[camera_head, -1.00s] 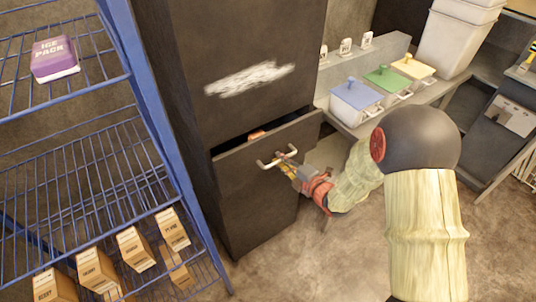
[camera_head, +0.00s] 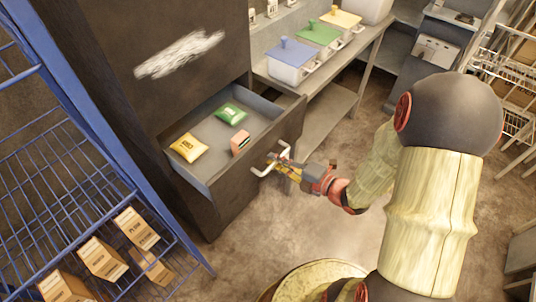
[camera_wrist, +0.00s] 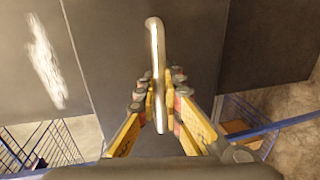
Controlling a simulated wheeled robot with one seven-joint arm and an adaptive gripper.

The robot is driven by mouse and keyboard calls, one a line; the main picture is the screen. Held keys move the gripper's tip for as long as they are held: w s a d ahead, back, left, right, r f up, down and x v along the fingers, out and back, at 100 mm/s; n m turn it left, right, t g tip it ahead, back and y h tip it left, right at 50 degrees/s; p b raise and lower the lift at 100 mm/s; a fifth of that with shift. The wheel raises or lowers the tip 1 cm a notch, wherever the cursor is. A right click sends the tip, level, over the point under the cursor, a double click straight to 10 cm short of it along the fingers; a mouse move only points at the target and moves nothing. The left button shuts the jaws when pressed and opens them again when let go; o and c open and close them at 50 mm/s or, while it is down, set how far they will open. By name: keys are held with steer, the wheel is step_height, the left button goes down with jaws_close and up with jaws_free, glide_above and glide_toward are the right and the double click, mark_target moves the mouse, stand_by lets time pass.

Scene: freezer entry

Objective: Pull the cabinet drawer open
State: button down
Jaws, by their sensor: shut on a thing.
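The dark cabinet (camera_head: 150,50) has its drawer (camera_head: 290,125) pulled well out, with the grey inside showing. In the drawer lie a yellow packet (camera_head: 188,147), a green packet (camera_head: 231,114) and a small orange-brown box (camera_head: 240,143). The metal bar handle (camera_head: 262,171) is on the drawer front. My gripper (camera_head: 285,165) is at the handle, shut on it. In the wrist view the handle (camera_wrist: 154,50) runs between the yellow fingers (camera_wrist: 160,95), which close on its lower part.
A blue wire rack (camera_head: 85,130) with several cardboard boxes (camera_head: 103,258) stands left of the cabinet. A counter (camera_head: 335,80) with lidded bins (camera_head: 290,60) is on the right. The floor (camera_head: 300,225) in front of the drawer is clear.

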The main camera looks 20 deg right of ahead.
steer(key=shift+s+d+f, duration=0.1)
steer(key=shift+s+d, duration=0.05)
steer(key=shift+s, duration=0.1)
steer(key=c, duration=1.9)
jaws_free()
steer(key=shift+d, duration=0.1)
steer(key=shift+v, duration=5.9)
